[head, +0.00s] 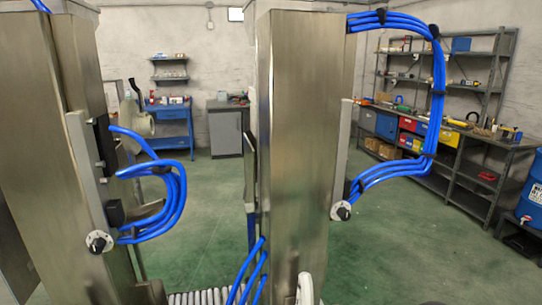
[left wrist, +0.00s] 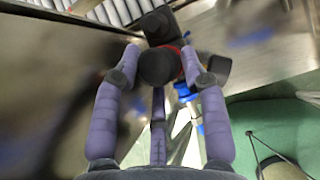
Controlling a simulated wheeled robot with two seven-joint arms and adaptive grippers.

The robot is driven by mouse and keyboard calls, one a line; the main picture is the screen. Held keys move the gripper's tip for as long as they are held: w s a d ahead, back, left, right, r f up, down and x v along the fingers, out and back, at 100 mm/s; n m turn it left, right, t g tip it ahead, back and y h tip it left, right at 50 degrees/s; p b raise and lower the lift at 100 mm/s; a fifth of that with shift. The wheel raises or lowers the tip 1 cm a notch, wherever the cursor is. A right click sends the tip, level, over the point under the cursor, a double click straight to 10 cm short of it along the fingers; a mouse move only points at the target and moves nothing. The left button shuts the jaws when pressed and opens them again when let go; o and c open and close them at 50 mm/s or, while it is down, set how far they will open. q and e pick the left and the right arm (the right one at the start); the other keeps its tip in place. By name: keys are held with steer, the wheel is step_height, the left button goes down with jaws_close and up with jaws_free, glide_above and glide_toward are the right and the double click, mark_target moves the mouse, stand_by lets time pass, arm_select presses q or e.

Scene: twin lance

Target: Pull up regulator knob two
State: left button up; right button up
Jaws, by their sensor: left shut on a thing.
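In the left wrist view, my left gripper (left wrist: 160,63) has its purple fingers on either side of a black round regulator knob (left wrist: 157,68) and is shut on it. A red ring shows behind the knob, with black bodies and blue fittings (left wrist: 185,90) around it. I cannot read any number on it, so I cannot tell which knob it is. In the head view, neither gripper can be made out clearly, and this regulator is not visible. My right gripper is in neither view.
Two tall steel columns, left (head: 30,150) and middle (head: 295,130), stand close in front. Blue hoses (head: 440,100) loop out from them. Small black dials on white discs sit on the left column (head: 98,242) and middle column (head: 343,210). Green floor (head: 430,240) is open at right.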

arm_select(q)
steer(key=shift+w+d+r, duration=0.1)
steer(key=shift+w+r, duration=0.25)
steer(key=shift+r, duration=0.4)
steer(key=o, duration=1)
steer(key=shift+c, duration=0.2)
steer(key=shift+d+f, duration=0.1)
steer(key=shift+s+f, duration=0.2)
steer(key=a+p+v, duration=0.1)
steer(key=p+v, duration=0.2)
steer(key=v, duration=0.3)
steer(key=shift+s+d+r+p, duration=0.3)
steer(key=shift+d+r+p, duration=0.05)
steer(key=shift+d, duration=0.15)
